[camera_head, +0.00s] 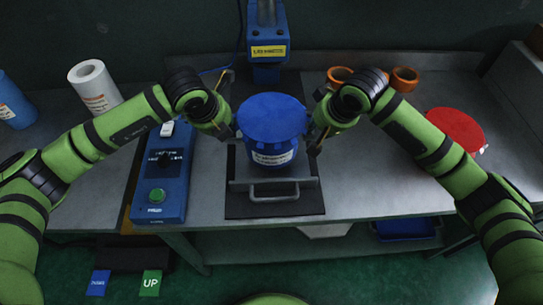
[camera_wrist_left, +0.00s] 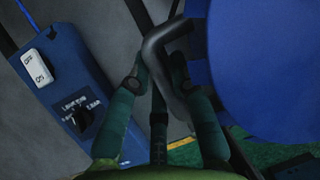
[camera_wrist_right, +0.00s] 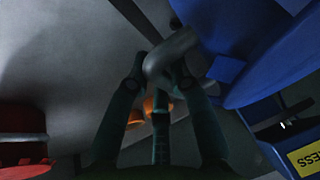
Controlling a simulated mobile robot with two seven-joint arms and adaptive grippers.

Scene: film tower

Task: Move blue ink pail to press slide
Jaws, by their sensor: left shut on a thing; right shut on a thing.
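The blue ink pail (camera_head: 272,120), with a blue lid and a white label, is upright between my two grippers, over the press slide (camera_head: 273,205). The slide is a dark plate with a grey front handle. Whether the pail touches it I cannot tell. My left gripper (camera_head: 230,134) is shut on the pail's grey side handle, which shows in the left wrist view (camera_wrist_left: 166,36). My right gripper (camera_head: 314,140) is shut on the opposite handle, seen in the right wrist view (camera_wrist_right: 170,52). The pail's body hides the middle of the slide.
The blue press head (camera_head: 267,35) stands just behind the pail. A blue control box (camera_head: 162,180) with a green button is at left. A red-lidded pail (camera_head: 456,128) and orange rolls (camera_head: 404,78) are at right.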

